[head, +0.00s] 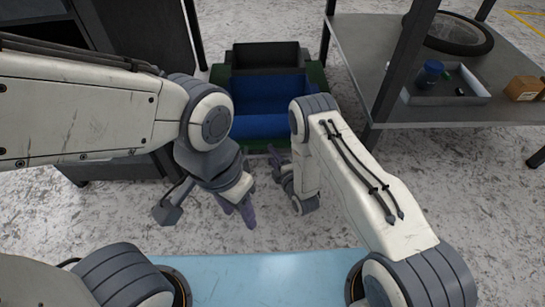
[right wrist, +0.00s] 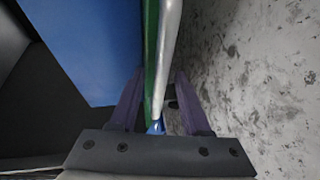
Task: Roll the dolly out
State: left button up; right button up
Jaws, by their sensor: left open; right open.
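The green dolly (head: 317,74) stands on the floor between a dark cabinet and a workbench. It carries a blue crate (head: 262,125) in front and a dark crate (head: 262,52) behind. My right gripper (head: 277,163) is open at the dolly's near side. In the right wrist view, a silver bar (right wrist: 167,60) and the dolly's green edge (right wrist: 150,50) run between the open fingers (right wrist: 158,78); I cannot tell whether they touch. The blue crate also shows in that view (right wrist: 95,45). My left gripper (head: 238,210) is open and empty, lower and nearer, above the floor.
The workbench (head: 350,45) on the right holds a wheel (head: 447,32), a grey tray (head: 445,92) and a small brown box (head: 523,88). The dark cabinet (head: 150,50) borders the left side. The speckled floor (head: 450,190) at the right is clear.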

grip_shut()
dwell(1.4)
